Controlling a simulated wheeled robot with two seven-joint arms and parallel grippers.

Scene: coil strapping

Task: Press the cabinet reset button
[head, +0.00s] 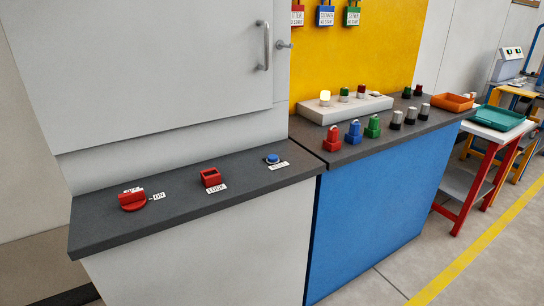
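A small blue round button (272,158) sits on the dark grey counter (235,190) at its right part, with a white label (279,166) in front of it that is too small to read. The counter stands in front of a light grey cabinet (150,70) with a closed door and a metal handle (265,45). To the left of the button are a red block with an opening (211,178), labelled LOCK, and a red rotary switch (132,200) with an ON label beside it. Neither of my grippers is in view.
Tags hang on a yellow panel (400,40). A red-legged table (480,165) stands farther right. The counter around the button is clear.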

